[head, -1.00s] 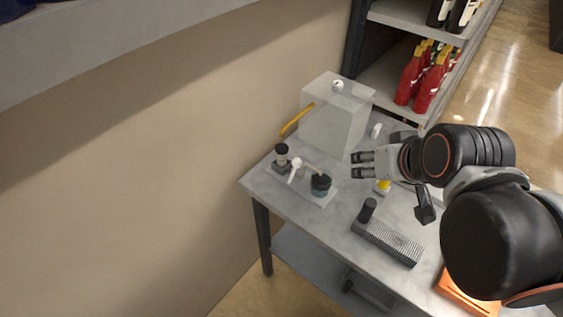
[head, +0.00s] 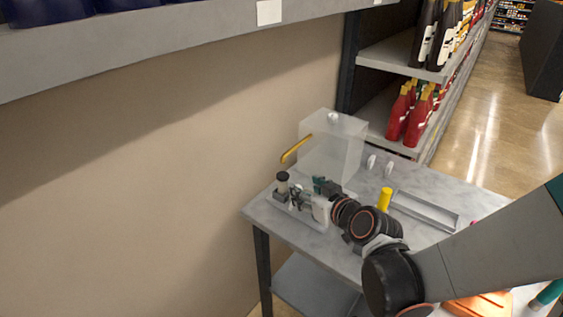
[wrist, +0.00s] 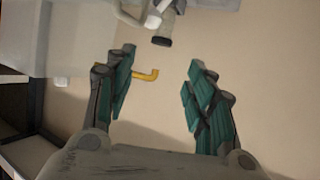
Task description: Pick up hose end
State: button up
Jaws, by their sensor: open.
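The hose appears to be the orange-yellow tube (head: 297,148) on the left side of the translucent box (head: 335,150). Its lower end points down and left, clear of the table. In the wrist view, the bent end of the hose (wrist: 150,74) shows between my fingers, nearer the left one, which hides part of the tube. My gripper (head: 298,194) is open and empty, below the hose in the head view and over the small pump fittings. In the wrist view, my gripper's teal finger pads (wrist: 160,70) stand wide apart, with nothing held.
A black-capped fitting (head: 282,180) stands just left of my fingers; its dark cap (wrist: 161,41) also shows in the wrist view. A yellow cylinder (head: 384,200) and a grey tray (head: 424,212) lie to the right. The beige wall (head: 190,190) is close on the left.

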jog(key=b, duration=0.2)
send_near(285, 177)
jog(key=x, duration=0.4)
jog(key=shift+b+x, duration=1.6)
jog(key=shift+x, duration=1.5)
jog(key=shift+s, duration=0.15)
jog(key=c, duration=1.2)
